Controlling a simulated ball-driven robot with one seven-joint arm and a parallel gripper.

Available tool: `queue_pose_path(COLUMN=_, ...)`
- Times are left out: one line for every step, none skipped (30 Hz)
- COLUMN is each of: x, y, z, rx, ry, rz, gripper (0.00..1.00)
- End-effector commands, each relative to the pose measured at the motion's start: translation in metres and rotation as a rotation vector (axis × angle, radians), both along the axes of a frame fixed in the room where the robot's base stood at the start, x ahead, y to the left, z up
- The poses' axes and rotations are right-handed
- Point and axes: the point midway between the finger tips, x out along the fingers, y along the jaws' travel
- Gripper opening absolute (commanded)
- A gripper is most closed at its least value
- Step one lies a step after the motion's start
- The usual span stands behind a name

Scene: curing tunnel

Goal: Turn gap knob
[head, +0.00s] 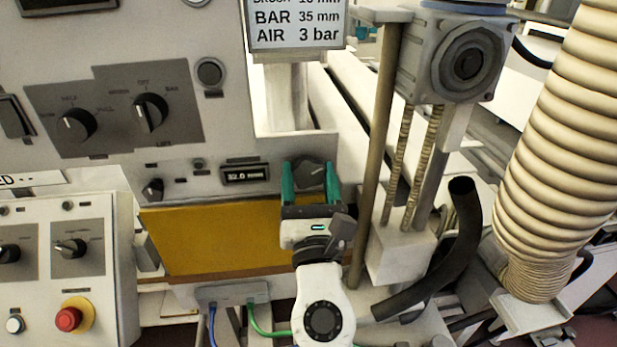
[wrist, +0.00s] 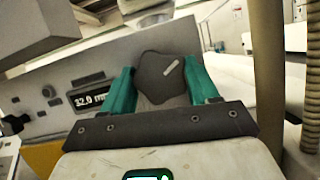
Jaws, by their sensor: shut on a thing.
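The gap knob (head: 312,173) is a dark, lobed knob on the grey panel, just right of a small display (head: 246,174) that reads about 32.0. In the wrist view the knob (wrist: 160,76) has a pale pointer mark slanting up to the right, and the display (wrist: 91,101) shows at its left. My gripper (head: 311,182) has teal fingers, one on each side of the knob. It is shut on the knob, also in the wrist view (wrist: 162,88). The finger tips partly hide the knob's sides.
A vertical rod (head: 376,140) and threaded spindles under a grey motor (head: 465,62) stand close to the right of my gripper. A black hose (head: 462,240) and a ribbed duct (head: 565,130) are further right. A red emergency button (head: 69,318) is at lower left.

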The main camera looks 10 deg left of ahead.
Motion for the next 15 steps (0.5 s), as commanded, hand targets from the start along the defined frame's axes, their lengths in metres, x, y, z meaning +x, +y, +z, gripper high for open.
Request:
queue_pose_path(x=-0.0001, y=0.0000, z=0.0003, rx=0.000, ry=0.000, rz=0.000, gripper=0.29)
queue_pose_path(x=-0.0001, y=0.0000, z=0.0003, rx=0.001, ry=-0.001, rz=0.000, gripper=0.29)
queue_pose_path(x=-0.0001, y=0.0000, z=0.0003, rx=0.002, ry=0.000, rz=0.000, gripper=0.29)
queue_pose_path(x=-0.0001, y=0.0000, z=0.0003, rx=0.005, ry=0.000, rz=0.000, gripper=0.29)
queue_pose_path(x=-0.0001, y=0.0000, z=0.0003, rx=0.008, ry=0.001, rz=0.000, gripper=0.29)
queue_pose_path(x=-0.0001, y=0.0000, z=0.0004, rx=0.013, ry=0.003, rz=-0.001, gripper=0.29)
queue_pose_path(x=0.0000, y=-0.0001, z=0.0004, rx=0.018, ry=0.004, rz=-0.001, gripper=0.29)
queue_pose_path(x=0.0000, y=-0.0001, z=0.0004, rx=0.026, ry=0.006, rz=-0.001, gripper=0.29)
queue_pose_path(x=-0.0001, y=0.0002, z=0.0003, rx=0.039, ry=0.010, rz=0.000, gripper=0.29)
queue_pose_path(x=0.0000, y=0.0003, z=0.0005, rx=0.050, ry=0.013, rz=0.001, gripper=0.29)
queue_pose_path(x=-0.0001, y=0.0002, z=0.0006, rx=0.062, ry=0.017, rz=-0.001, gripper=0.29)
queue_pose_path(x=-0.0002, y=0.0005, z=0.0006, rx=0.080, ry=0.022, rz=0.000, gripper=0.29)
queue_pose_path(x=-0.0001, y=0.0004, z=0.0007, rx=0.097, ry=0.027, rz=-0.001, gripper=0.29)
queue_pose_path(x=0.0000, y=0.0001, z=0.0007, rx=0.115, ry=0.032, rz=-0.002, gripper=0.29)
queue_pose_path(x=-0.0001, y=0.0006, z=0.0010, rx=0.142, ry=0.040, rz=0.000, gripper=0.29)
